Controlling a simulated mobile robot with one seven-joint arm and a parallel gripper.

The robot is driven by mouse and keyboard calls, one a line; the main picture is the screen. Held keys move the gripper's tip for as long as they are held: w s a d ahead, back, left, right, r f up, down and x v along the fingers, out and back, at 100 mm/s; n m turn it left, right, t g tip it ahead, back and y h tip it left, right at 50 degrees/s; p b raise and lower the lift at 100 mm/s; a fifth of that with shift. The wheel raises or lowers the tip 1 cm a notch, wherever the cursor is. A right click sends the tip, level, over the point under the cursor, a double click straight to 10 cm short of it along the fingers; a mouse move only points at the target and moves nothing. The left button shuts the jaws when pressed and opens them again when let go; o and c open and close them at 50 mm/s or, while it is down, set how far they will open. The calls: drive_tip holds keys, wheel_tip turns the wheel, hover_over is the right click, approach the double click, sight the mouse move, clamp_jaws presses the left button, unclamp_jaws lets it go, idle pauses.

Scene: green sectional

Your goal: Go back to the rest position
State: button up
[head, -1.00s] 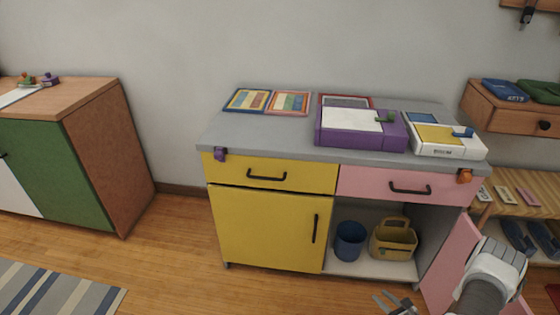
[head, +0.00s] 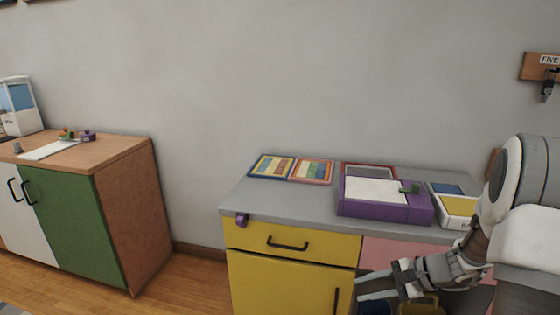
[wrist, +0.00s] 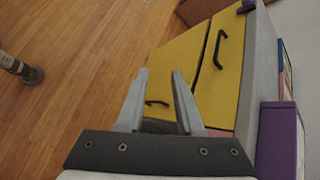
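My gripper (head: 378,286) is at the lower right in the head view, in front of the pink drawer side of the grey-topped cabinet (head: 290,205). Its two fingers are apart with nothing between them. In the wrist view the open fingers (wrist: 158,92) point toward the yellow drawer (wrist: 228,70) and yellow door (wrist: 175,75). My arm hides the right end of the cabinet in the head view.
A purple box (head: 385,208) and a white-and-yellow box (head: 456,206) lie on the cabinet top with several framed cards. A wooden cabinet with a green door (head: 85,230) stands at left.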

drive_tip(key=s+a+r+n+t+h, duration=0.1)
drive_tip(key=s+a+r+n+h, duration=0.2)
drive_tip(key=s+r+n+h, duration=0.55)
drive_tip(key=s+a+r+n+h, duration=0.1)
drive_tip(key=s+a+r+n, duration=0.4)
drive_tip(key=s+r, duration=0.75)
wheel_tip(320, 180, up, 22)
drive_tip(key=s+d+n+p, duration=0.1)
drive_tip(key=p, duration=2.2)
drive_tip(key=shift+d+p, duration=0.2)
drive_tip(key=shift+p, duration=0.1)
drive_tip(key=shift+s+f, duration=0.1)
drive_tip(key=shift+s, duration=0.1)
